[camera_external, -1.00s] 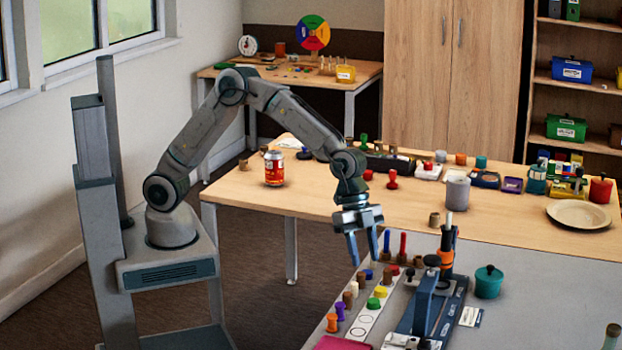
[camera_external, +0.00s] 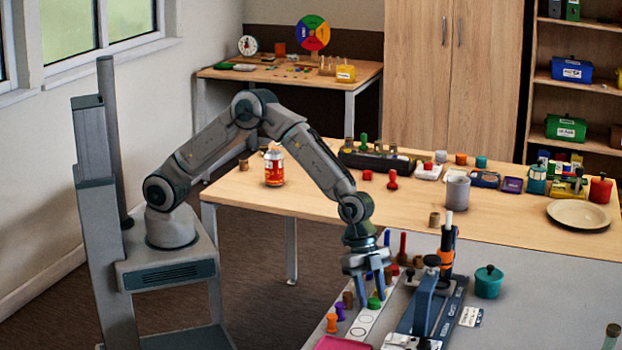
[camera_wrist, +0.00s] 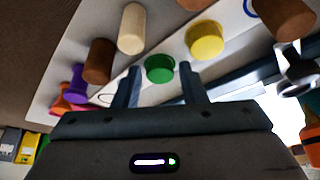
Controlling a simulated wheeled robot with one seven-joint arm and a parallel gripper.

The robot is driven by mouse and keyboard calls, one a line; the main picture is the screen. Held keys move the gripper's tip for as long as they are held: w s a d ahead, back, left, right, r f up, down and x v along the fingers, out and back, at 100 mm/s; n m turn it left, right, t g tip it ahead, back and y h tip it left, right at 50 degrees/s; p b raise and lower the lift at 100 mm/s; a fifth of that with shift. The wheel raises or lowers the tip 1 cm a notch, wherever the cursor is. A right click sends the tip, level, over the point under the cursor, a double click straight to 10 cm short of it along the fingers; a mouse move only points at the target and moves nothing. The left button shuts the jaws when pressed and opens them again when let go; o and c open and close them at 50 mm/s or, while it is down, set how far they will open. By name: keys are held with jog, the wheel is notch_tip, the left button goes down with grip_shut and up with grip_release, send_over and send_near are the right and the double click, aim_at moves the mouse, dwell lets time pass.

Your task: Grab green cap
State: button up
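The green cap (camera_external: 374,304) is a short round piece on the white strip (camera_external: 362,325) on the grey table. In the wrist view the green cap (camera_wrist: 159,68) lies just beyond and between the two fingertips. My gripper (camera_external: 371,294) points down above the strip, with its fingers close to the cap. Contact with the cap cannot be told. The fingers partly cover the pieces behind them in the external view.
A yellow cap (camera_wrist: 204,40) sits right of the green one. A cream peg (camera_wrist: 132,30), a brown peg (camera_wrist: 99,62) and a purple peg (camera_wrist: 77,84) stand to the left. A blue press-like device (camera_external: 426,300) stands close on the right.

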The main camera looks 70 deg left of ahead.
jog(key=c, duration=0.8)
jog(key=shift+r, duration=0.1)
